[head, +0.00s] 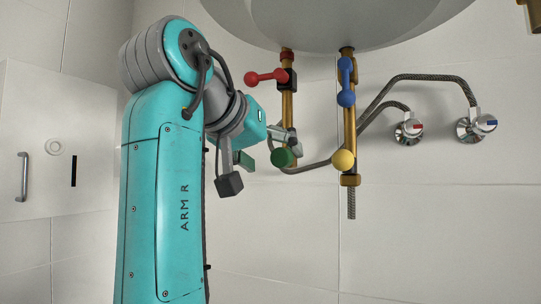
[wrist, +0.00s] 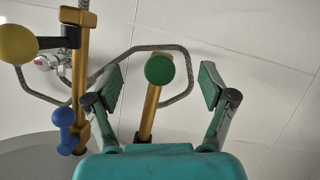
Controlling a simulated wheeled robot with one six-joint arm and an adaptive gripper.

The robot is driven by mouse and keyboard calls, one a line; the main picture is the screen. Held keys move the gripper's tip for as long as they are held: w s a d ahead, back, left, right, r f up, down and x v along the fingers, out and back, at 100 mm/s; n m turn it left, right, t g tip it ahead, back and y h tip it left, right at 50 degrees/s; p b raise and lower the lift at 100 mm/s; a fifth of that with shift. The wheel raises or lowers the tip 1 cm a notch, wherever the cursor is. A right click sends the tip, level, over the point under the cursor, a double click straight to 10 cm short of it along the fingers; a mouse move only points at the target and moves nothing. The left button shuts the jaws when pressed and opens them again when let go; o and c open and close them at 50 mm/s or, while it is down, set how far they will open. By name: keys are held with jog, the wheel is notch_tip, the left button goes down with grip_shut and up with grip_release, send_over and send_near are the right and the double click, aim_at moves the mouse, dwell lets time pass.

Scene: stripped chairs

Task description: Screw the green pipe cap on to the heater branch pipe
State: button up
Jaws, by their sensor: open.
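The green pipe cap (head: 283,157) is a round disc at the lower end of the left brass pipe (head: 287,105), the one with a red lever valve. In the wrist view the cap (wrist: 160,69) faces me, with the brass pipe (wrist: 149,112) running behind it. I cannot tell how far it is threaded on. My gripper (head: 263,148) is open beside the cap. In the wrist view its two green-padded fingers (wrist: 157,88) stand apart on either side of the cap, with clear gaps and no contact seen. Which pipe is the heater branch is not marked.
A second brass pipe (head: 349,125) with a blue lever (head: 346,82) and yellow knob (head: 343,160) stands close on the right. Braided hoses (head: 412,78) run to two wall taps (head: 409,130). A white basin (head: 330,22) hangs above. A cabinet (head: 50,120) is at left.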

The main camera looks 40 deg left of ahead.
aim_at(279, 156)
jog(key=shift+n+t+h, duration=0.4)
jog(key=shift+n+h, duration=0.4)
jog(key=shift+n, duration=0.4)
jog(key=n+t+h, duration=0.1)
jog(key=n, duration=0.1)
jog(key=shift+n, duration=0.4)
jog(key=shift+w+a, duration=0.2)
jog(key=shift+w, duration=0.65)
jog(key=shift+w+a, duration=0.2)
jog(key=shift+w, duration=0.65)
grip_shut()
jog(key=m+g+y, duration=0.1)
jog(key=m, duration=0.2)
jog(key=shift+d+m+y, duration=0.1)
jog(key=shift+m+y, duration=0.3)
jog(key=shift+m+g+y, duration=0.4)
jog(key=shift+m+y, duration=0.3)
jog(key=shift+m, duration=0.3)
